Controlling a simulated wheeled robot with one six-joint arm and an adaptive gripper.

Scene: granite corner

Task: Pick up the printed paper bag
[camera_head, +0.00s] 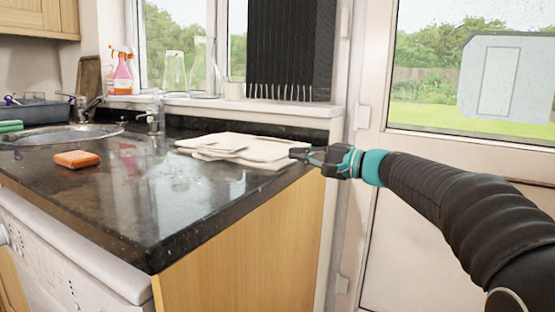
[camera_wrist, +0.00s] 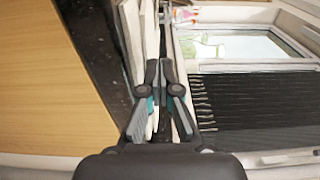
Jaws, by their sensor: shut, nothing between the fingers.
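A flat, uneven stack of cream sheets or flat bags (camera_head: 232,146) lies at the back right end of the dark granite counter. I cannot make out any print or tell which piece is the printed paper bag. My gripper (camera_head: 292,152) is at the stack's right edge, shut and empty, reaching in from the right. In the wrist view my gripper (camera_wrist: 160,64) has its fingertips close together, with the pale edge of the stack (camera_wrist: 131,40) beside them on the left. Whether the fingers touch the stack is unclear.
An orange sponge (camera_head: 77,159) lies on the counter (camera_head: 150,205), left of the stack. The sink (camera_head: 60,138) is further left. Spray bottles (camera_head: 123,75) and glass vessels (camera_head: 201,68) stand on the window sill. The counter's front middle is clear. A door (camera_head: 440,190) is behind my arm.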

